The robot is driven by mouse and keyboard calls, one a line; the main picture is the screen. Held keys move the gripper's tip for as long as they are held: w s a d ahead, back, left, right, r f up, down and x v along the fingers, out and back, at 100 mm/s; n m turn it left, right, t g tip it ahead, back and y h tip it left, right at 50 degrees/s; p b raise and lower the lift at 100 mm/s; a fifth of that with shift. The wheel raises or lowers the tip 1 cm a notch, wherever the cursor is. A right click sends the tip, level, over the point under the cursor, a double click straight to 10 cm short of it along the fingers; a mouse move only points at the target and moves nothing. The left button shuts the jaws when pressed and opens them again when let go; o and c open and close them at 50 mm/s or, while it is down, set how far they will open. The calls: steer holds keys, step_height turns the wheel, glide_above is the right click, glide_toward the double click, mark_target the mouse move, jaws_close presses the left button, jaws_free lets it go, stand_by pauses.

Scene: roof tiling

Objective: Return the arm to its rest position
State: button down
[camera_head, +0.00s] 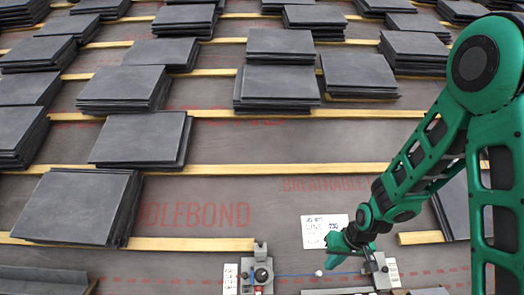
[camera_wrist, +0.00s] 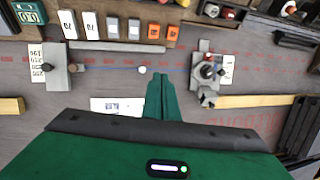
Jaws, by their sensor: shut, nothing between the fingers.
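My green arm (camera_head: 435,140) reaches in from the right side of the head view and bends down to the lower right. My gripper (camera_head: 332,248) is low over the roof, beside a white paper with writing (camera_head: 324,231). In the wrist view my gripper (camera_wrist: 159,78) points away from the camera, its fingers together with nothing between them. A small white ball-like piece (camera_wrist: 142,70) lies on a blue line just beyond the fingertips. I cannot tell the exact height of the fingertips above the roof.
Stacks of dark slates (camera_head: 80,206) lie across the battens (camera_head: 250,169). A clamp-like device (camera_head: 257,275) stands left of my gripper, another (camera_head: 378,270) close to its right. The wrist view shows a wooden rack (camera_wrist: 120,30) with labelled pieces. Bare membrane (camera_head: 260,140) lies in the middle.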

steer(key=s+d+r+m+g+h, duration=0.2)
steer(key=s+d+r+m, duration=0.1)
steer(key=s+d+r, duration=1.1)
steer(key=s+d+r+m, duration=0.1)
steer(key=s+d+r, duration=0.1)
steer(key=s, duration=0.6)
steer(key=s+d+r+m+g, duration=0.1)
steer(key=s+d+r+m, duration=0.1)
steer(key=s, duration=0.6)
steer(key=shift+d+r+g, duration=0.3)
steer(key=shift+d+r, duration=0.1)
steer(key=shift+d, duration=0.2)
steer(key=shift+w+f, duration=0.25)
steer(key=shift+w, duration=0.3)
